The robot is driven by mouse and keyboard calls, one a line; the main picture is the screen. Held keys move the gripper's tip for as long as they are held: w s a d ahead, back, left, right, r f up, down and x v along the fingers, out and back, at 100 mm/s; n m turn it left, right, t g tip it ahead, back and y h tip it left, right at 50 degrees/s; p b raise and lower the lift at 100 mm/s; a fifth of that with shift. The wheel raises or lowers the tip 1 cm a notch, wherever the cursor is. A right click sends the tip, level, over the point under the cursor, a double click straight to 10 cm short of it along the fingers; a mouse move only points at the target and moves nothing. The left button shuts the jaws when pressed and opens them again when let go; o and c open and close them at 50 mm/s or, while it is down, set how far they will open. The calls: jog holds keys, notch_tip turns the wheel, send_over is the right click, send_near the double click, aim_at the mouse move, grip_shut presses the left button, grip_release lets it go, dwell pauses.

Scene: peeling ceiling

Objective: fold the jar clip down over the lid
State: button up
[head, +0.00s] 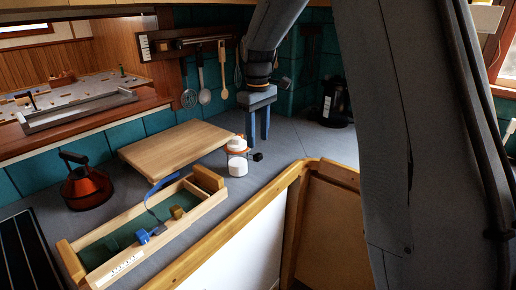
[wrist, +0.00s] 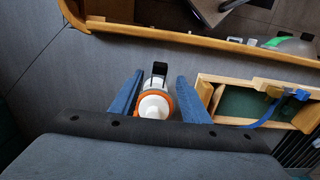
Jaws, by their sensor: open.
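A small white jar (head: 237,167) with an orange ring under its white lid stands upright on the grey counter near the front edge. A black clip tab (head: 257,156) sticks out sideways from it. In the wrist view the white lid (wrist: 153,106), its orange ring and the black tab (wrist: 160,69) show between my two blue fingers. My gripper (head: 258,141) points down, open and empty, beside and apparently behind the jar in the head view. I cannot tell whether a finger touches it.
A wooden board (head: 175,148) lies behind and left of the jar. An open wooden tray (head: 92,279) with blue items is nearer. A red kettle (head: 85,182) stands left and a black appliance (head: 335,103) right. A wooden edge (head: 225,250) borders the counter.

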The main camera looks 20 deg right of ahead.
aim_at(258, 155)
jog(key=shift+f+p, duration=0.8)
jog(key=shift+f, duration=2)
jog(key=c, duration=1.1)
jog(key=shift+o, duration=0.2)
